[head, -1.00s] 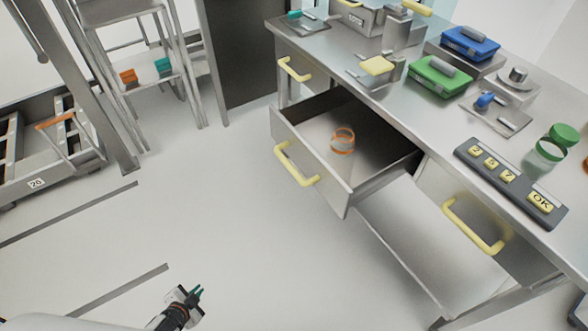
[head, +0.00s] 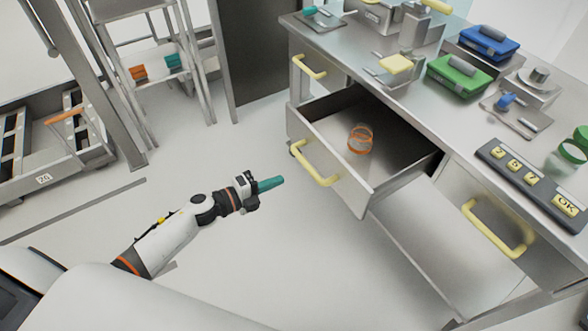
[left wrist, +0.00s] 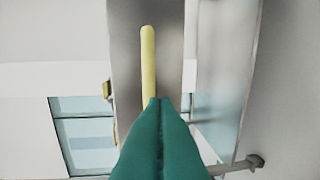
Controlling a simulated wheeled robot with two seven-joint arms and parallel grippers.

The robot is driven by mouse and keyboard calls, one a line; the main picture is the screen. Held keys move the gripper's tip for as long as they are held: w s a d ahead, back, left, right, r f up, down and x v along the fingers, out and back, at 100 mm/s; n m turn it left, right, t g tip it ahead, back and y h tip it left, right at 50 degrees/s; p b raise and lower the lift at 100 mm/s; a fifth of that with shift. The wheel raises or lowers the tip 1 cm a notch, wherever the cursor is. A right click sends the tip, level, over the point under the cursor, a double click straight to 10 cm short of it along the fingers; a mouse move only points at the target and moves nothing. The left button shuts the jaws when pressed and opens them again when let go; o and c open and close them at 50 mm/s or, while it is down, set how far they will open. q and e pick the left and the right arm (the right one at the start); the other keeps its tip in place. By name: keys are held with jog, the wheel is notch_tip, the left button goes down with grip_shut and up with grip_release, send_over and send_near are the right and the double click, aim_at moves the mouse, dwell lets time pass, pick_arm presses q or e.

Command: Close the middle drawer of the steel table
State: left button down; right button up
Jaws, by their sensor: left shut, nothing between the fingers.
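The steel table (head: 345,52) stands at the right in the head view. Its middle drawer (head: 335,178) is pulled out and holds an orange-rimmed ring-like item (head: 360,139). The drawer's yellow handle (head: 313,165) is on its front; a yellow handle (left wrist: 148,65) also shows ahead in the left wrist view. My left gripper (head: 277,182) is shut and empty, with teal fingers pointing at the drawer front, a little left of and below the handle. The teal fingertips (left wrist: 160,102) show in the left wrist view, below the handle's middle. My right gripper is out of view.
Closed drawers with yellow handles (head: 308,67) (head: 498,232) flank the open one. A lower shelf (head: 445,245) lies beneath. The tabletop carries a green case (head: 458,78), a blue case (head: 487,43) and a keypad (head: 530,180). A cart (head: 60,150) stands left; floor between is clear.

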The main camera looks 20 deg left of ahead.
pick_arm(q)
jog(key=x, duration=0.6)
jog(key=shift+r+p, duration=0.45)
jog(key=shift+r, duration=0.15)
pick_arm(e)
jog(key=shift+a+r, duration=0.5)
pick_arm(q)
jog(key=shift+w+d, duration=0.1)
